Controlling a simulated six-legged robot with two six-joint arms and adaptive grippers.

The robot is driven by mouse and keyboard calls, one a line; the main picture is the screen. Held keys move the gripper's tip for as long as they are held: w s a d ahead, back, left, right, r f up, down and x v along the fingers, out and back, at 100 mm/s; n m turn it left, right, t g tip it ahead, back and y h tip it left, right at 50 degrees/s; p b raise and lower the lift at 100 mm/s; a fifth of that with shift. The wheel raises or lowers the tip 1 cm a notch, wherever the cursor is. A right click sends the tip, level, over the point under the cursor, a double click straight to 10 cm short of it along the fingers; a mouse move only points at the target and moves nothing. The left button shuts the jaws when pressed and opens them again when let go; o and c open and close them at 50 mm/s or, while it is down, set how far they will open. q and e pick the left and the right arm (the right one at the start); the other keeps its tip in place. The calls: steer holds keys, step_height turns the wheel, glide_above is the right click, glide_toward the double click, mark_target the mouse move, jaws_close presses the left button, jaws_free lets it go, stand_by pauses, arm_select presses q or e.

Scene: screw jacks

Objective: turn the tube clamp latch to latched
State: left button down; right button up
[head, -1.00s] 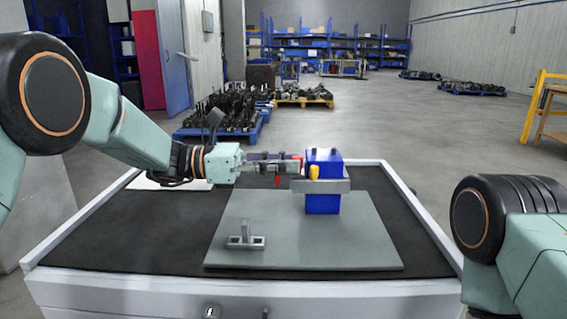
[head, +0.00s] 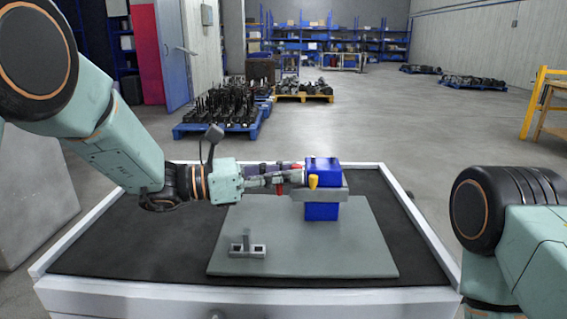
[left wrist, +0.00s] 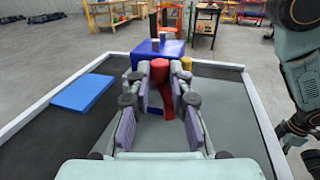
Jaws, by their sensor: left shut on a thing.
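The tube clamp is a blue block (head: 322,210) with a grey bar (head: 330,191) across it and a yellow knob (head: 313,182). It stands upright on a grey-green plate (head: 300,255). A red latch handle (left wrist: 161,82) stands at the block's near face in the left wrist view. My left gripper (left wrist: 163,84) is shut on this handle, with a finger on each side. In the head view the left gripper (head: 292,176) reaches the block from the left, and red shows around its fingertips. The latch's exact angle is hard to tell.
A small grey metal bracket (head: 247,247) sits on the plate's near left. A blue flat pad (left wrist: 83,93) lies on the dark table top in the left wrist view. The table has a raised white rim (head: 423,228). Its right side is clear.

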arm_select(q)
steer(key=shift+s+d+n+t+y+p, duration=0.15)
steer(key=shift+n+t+y, duration=0.25)
steer(key=shift+n+t, duration=0.45)
steer(key=shift+s+a+n+t+y+p, duration=0.15)
steer(key=shift+n+t+y, duration=0.3)
steer(key=shift+t, duration=0.8)
steer(key=shift+d, duration=0.1)
steer(key=c, duration=1.2)
jaws_free()
steer(key=v, duration=1.2)
steer(key=shift+s+d, duration=0.1)
